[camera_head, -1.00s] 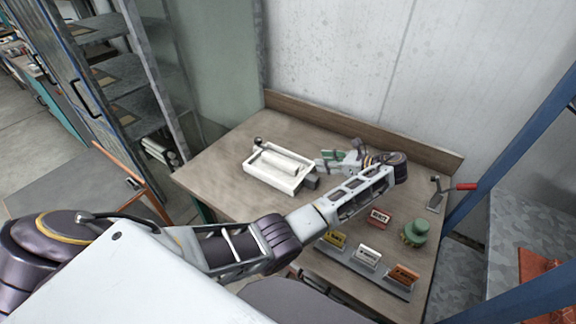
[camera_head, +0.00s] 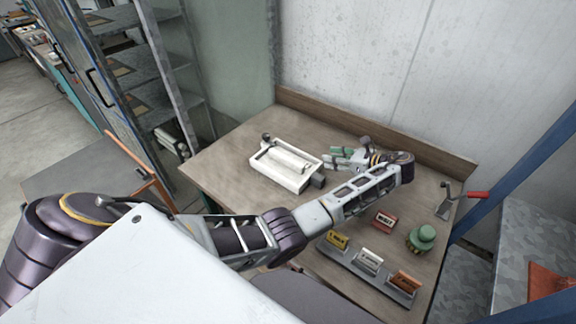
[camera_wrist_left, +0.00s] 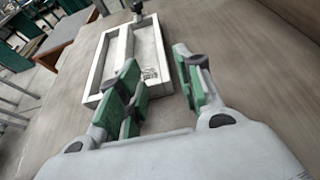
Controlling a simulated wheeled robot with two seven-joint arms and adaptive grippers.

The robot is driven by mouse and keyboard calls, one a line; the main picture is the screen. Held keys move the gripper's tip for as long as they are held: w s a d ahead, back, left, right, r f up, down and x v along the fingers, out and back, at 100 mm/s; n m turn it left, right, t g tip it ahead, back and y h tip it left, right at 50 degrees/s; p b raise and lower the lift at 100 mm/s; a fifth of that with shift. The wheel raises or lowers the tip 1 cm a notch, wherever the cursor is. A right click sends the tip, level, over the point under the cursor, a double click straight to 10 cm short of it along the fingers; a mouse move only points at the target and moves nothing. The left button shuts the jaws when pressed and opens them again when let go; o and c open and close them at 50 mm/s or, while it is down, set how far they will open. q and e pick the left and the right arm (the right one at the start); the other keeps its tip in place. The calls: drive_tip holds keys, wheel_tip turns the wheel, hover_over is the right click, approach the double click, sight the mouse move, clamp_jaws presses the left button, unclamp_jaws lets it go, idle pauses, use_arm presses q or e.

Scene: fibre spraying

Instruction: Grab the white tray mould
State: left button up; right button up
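The white tray mould (camera_head: 268,174) is a shallow rectangular tray lying on the wooden table. A white bar runs lengthwise inside it, and a dark knob stands at its far end. In the left wrist view the tray (camera_wrist_left: 96,68) lies ahead and to the left of the fingers. My left gripper (camera_head: 338,154) is just beyond the tray's right end, pointing at it. In the left wrist view the gripper's (camera_wrist_left: 160,72) green-padded fingers are spread apart with nothing between them. The left finger overlaps the tray's near right corner in the picture; I cannot tell whether they touch. My right gripper is not in view.
A dark grey block (camera_head: 318,181) sits at the tray's right end. A red-handled lever (camera_head: 470,194) is at the right edge. The table's left part is clear.

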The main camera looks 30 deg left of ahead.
sight(317, 160)
use_arm(q)
drive_tip(key=shift+x, duration=3.4)
drive_tip(key=shift+s, duration=0.1)
